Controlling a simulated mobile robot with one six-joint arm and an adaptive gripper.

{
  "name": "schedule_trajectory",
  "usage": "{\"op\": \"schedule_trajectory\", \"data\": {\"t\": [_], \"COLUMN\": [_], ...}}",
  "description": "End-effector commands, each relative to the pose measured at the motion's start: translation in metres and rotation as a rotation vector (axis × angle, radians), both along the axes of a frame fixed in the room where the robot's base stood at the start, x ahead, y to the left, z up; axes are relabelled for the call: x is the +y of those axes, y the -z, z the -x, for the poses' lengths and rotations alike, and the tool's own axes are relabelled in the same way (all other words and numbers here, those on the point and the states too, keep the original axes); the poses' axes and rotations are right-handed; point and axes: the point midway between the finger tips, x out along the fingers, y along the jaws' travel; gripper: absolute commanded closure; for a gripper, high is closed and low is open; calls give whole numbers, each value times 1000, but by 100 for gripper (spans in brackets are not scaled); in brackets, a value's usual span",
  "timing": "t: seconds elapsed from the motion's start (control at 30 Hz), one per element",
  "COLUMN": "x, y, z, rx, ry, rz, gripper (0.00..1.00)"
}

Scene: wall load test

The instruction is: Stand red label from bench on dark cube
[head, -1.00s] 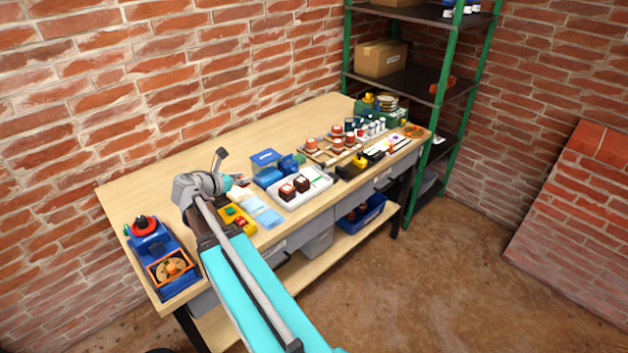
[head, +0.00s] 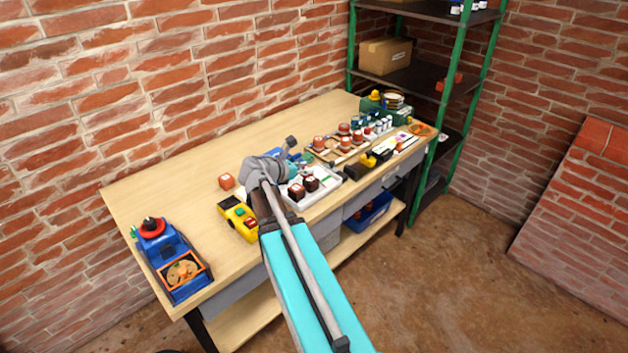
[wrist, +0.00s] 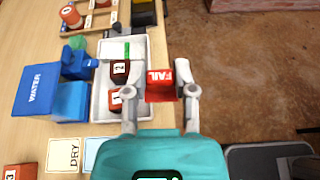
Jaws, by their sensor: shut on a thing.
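The red label (wrist: 160,87), marked FAIL, is between the fingertips of my gripper (wrist: 160,90), which is shut on it. In the wrist view it shows just right of the white tray (wrist: 141,107). In the head view the dark cubes (head: 296,191) (head: 311,183) show right of my wrist; my fingers and the label are hidden there. A redder cube marked 3 (wrist: 18,172) stands alone on the bench, left of my wrist in the head view (head: 226,181).
A blue WATER box (wrist: 42,90) stands left of the tray, near a DRY card (wrist: 63,154) and a pale blue card (wrist: 95,150). A yellow device (head: 238,215) lies left of my arm. A rack of red-topped items (head: 340,145) is beyond. The bench's back left (head: 160,190) is clear.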

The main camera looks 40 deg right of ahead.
Motion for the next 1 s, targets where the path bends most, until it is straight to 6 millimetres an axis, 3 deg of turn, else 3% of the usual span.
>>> {"op": "schedule_trajectory", "data": {"t": [0.57,1.0], "x": [10,17], "y": [0,0], "z": [-8,-17], "rx": [0,0], "ry": [-2,139], "rz": [-1,-1], "gripper": [93,93]}}
